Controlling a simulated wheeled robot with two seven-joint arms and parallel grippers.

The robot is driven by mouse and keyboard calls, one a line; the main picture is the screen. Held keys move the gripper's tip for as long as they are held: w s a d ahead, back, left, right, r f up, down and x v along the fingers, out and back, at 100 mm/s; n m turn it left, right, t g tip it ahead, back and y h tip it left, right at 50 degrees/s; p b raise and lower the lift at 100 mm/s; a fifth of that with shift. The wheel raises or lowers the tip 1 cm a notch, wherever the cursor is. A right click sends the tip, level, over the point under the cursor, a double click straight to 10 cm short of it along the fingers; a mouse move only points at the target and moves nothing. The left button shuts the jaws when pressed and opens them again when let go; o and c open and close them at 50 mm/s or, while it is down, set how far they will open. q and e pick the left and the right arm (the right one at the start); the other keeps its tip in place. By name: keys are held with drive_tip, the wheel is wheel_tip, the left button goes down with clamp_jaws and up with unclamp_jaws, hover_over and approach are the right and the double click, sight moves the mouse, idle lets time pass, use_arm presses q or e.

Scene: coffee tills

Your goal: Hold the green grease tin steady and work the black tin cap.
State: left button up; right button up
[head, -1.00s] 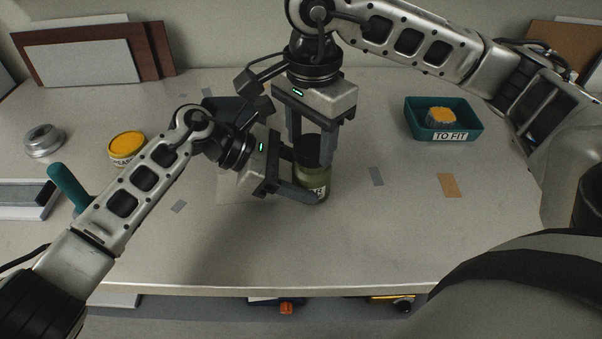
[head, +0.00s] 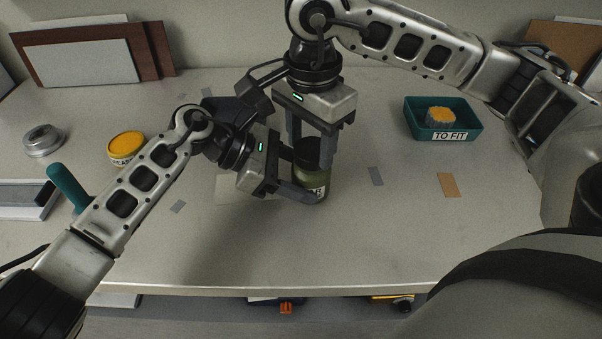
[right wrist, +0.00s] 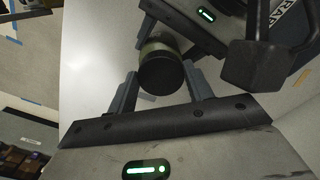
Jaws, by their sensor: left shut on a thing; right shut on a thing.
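The green grease tin (head: 311,183) stands upright on the table, in the middle of the head view, part of its label showing. My left gripper (head: 301,176) is shut on the tin's body from the left; its near finger crosses the tin low down. The black tin cap (head: 306,148) is on top of the tin. My right gripper (head: 311,150) points down from above and is shut on the cap. In the right wrist view the cap (right wrist: 162,76) sits between the two fingers (right wrist: 161,92), with a bit of green tin behind it.
A teal tray (head: 413,126) marked TO FIT holds a yellow-topped item (head: 440,116) at the right. The table front right of the tin is clear but for tape patches.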

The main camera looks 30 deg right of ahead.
drive_tip(key=shift+f, duration=0.45)
drive_tip(key=o, duration=1.1)
drive_tip(key=shift+c, duration=0.2)
drive_tip(key=shift+a, duration=0.1)
drive_tip(key=shift+r, duration=3.55)
